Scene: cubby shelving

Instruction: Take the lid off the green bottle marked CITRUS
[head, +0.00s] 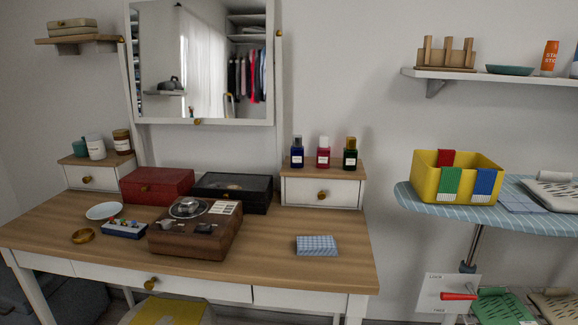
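A dark green bottle (350,158) with a pale label stands upright at the right end of a small wooden-topped drawer unit (322,190) at the back right of the desk. The label is too small to read. A red bottle (323,157) and a blue bottle (297,157) stand in a row to its left, each with its own lid on. My gripper is not in view.
The wooden desk (280,250) holds a brown turntable-like box (190,240), a red box, a black case (235,192) and a blue checked cloth (317,245). Its front right is mostly clear. A mirror (200,70) hangs behind. An ironing board (415,205) with a yellow bin (425,180) stands right.

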